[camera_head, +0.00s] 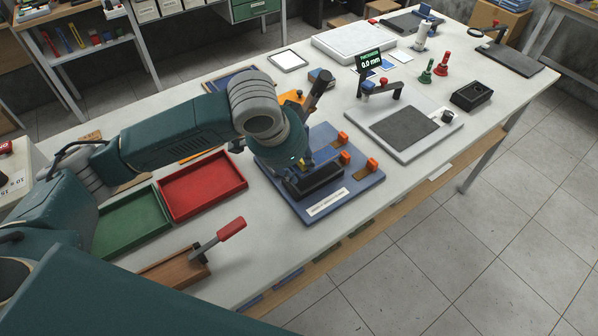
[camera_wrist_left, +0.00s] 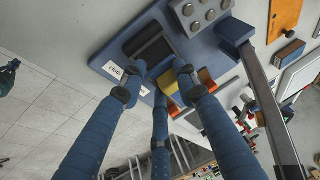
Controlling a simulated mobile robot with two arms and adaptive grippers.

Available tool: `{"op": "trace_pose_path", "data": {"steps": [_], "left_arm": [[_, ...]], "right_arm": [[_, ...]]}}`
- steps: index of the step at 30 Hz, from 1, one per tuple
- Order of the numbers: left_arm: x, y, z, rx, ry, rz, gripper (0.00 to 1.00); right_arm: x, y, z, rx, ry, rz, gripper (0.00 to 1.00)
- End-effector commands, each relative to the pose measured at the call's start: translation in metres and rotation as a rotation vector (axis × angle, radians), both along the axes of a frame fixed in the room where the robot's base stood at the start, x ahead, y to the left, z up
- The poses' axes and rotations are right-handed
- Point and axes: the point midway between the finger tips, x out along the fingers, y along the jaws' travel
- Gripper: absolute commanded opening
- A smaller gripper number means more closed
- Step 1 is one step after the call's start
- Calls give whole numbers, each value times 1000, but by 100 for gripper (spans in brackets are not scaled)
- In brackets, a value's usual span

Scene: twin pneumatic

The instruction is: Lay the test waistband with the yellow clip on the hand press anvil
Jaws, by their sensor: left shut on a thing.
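The hand press is a blue base plate (camera_head: 340,199) with orange-topped parts, a white label and a raised dark lever (camera_head: 320,86). A black block, seemingly its anvil (camera_head: 318,182), lies near the front of the plate; it also shows in the left wrist view (camera_wrist_left: 152,50). My left gripper (camera_head: 304,166) is low over the plate beside this block, largely hidden by its own wrist. In the left wrist view its fingers (camera_wrist_left: 158,82) close around a yellow piece, seemingly the clip (camera_wrist_left: 167,83) of the test waistband. The waistband's cloth cannot be made out. My right gripper is not in view.
A red tray (camera_head: 203,187) and a green tray (camera_head: 133,221) lie left of the press. A red-handled tool (camera_head: 231,229) rests on a wooden block in front. The table front edge is close.

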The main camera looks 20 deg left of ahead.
Motion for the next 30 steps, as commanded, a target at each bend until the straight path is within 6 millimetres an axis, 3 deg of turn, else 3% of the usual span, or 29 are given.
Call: {"op": "trace_pose_path", "data": {"steps": [7,30], "left_arm": [[-1,0,-31,1,3,0,0],[-1,0,-46,0,3,-1,0]], "right_arm": [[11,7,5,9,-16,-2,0],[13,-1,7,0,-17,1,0]]}}
